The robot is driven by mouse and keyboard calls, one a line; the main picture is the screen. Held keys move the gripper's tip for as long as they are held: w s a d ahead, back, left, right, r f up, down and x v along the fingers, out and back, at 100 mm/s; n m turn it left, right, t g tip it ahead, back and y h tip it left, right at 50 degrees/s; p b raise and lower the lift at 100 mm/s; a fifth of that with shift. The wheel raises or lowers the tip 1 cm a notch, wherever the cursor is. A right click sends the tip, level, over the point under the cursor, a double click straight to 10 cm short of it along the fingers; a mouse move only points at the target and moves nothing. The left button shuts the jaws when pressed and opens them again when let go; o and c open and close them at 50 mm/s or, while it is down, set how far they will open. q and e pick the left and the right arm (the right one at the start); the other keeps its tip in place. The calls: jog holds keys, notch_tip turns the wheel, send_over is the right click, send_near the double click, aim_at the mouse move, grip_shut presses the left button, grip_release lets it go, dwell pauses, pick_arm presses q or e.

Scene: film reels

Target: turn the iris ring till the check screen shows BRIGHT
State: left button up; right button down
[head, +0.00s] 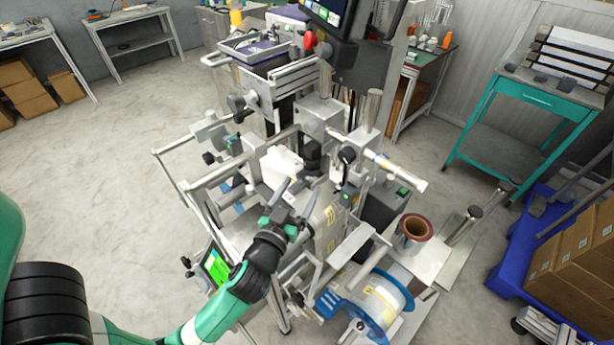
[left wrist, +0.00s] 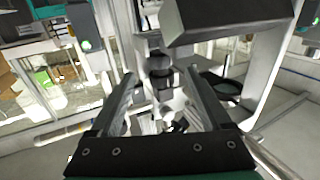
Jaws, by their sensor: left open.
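My left gripper (head: 298,192) is open over the middle of the metal machine, with its two fingers spread apart and nothing between them. In the left wrist view, its fingers (left wrist: 160,80) point at a dark stepped cylinder (left wrist: 160,66), which lies beyond the tips and apart from them. A black round part (head: 313,153), possibly the iris ring, sits just past the gripper in the head view; I cannot tell for sure. A small screen with a green picture (head: 216,266) stands at the machine's left front, its text unreadable. My right gripper is not in view.
A dark block (left wrist: 230,18) overhangs the upper part of the left wrist view. Metal rails (head: 190,210) frame the machine's left side. A blue reel (head: 378,300) and a copper-coloured roll (head: 413,232) are at the right front. A larger monitor (head: 328,12) stands behind.

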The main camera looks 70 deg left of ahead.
pick_arm(q)
jog(key=v, duration=0.5)
jog(key=shift+s+d, duration=0.2)
